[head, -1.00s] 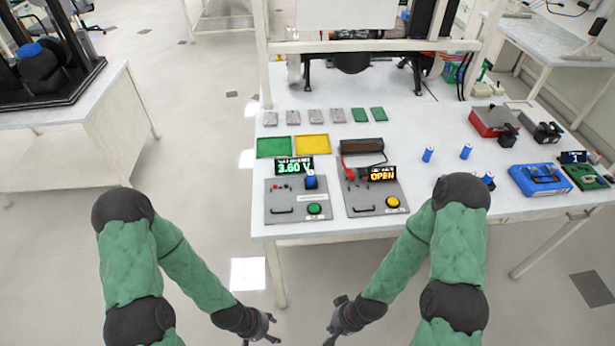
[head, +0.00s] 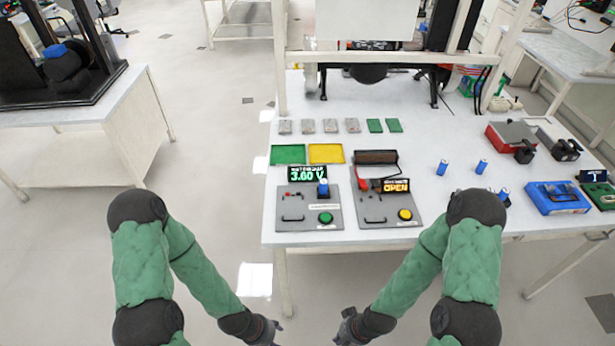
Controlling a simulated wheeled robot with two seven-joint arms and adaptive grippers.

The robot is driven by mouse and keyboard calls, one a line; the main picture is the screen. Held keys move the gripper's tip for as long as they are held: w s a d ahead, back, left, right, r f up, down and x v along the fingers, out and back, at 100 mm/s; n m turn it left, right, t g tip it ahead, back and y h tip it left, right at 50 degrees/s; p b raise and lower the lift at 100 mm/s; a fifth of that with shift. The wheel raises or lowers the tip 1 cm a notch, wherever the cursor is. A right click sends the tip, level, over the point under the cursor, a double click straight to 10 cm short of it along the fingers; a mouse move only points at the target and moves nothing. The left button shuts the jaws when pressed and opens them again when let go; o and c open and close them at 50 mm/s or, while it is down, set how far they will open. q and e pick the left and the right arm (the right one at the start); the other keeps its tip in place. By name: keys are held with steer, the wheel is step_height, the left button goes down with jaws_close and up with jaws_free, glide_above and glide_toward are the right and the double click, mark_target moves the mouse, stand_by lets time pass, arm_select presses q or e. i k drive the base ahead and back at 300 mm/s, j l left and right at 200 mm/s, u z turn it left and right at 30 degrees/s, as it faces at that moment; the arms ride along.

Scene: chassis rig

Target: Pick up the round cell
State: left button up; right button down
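Two blue round cells stand upright on the white table right of centre, one here (head: 442,167) and one slightly further right (head: 481,166). Another blue cell (head: 504,196) stands nearer the front, close behind my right arm's elbow. One more blue cell (head: 323,188) is upright on the left grey test panel (head: 300,220). My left gripper (head: 272,332) and my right gripper (head: 342,331) hang low in front of the table, at the bottom edge of the picture and well away from every cell. Their fingers are dark and partly cut off, so their opening is unclear.
A second grey panel (head: 378,212) has a yellow button and a display reading OPEN. Green (head: 288,154) and yellow (head: 326,153) trays lie behind the panels. A blue device (head: 556,198) and a red box (head: 508,134) stand at right. A frame rises at the back.

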mark_target(324, 182)
steer(key=i+l, duration=0.15)
steer(key=l, duration=0.25)
steer(key=i+l, duration=0.15)
steer(key=l, duration=0.25)
steer(key=i+l, duration=0.2)
steer(key=l, duration=0.2)
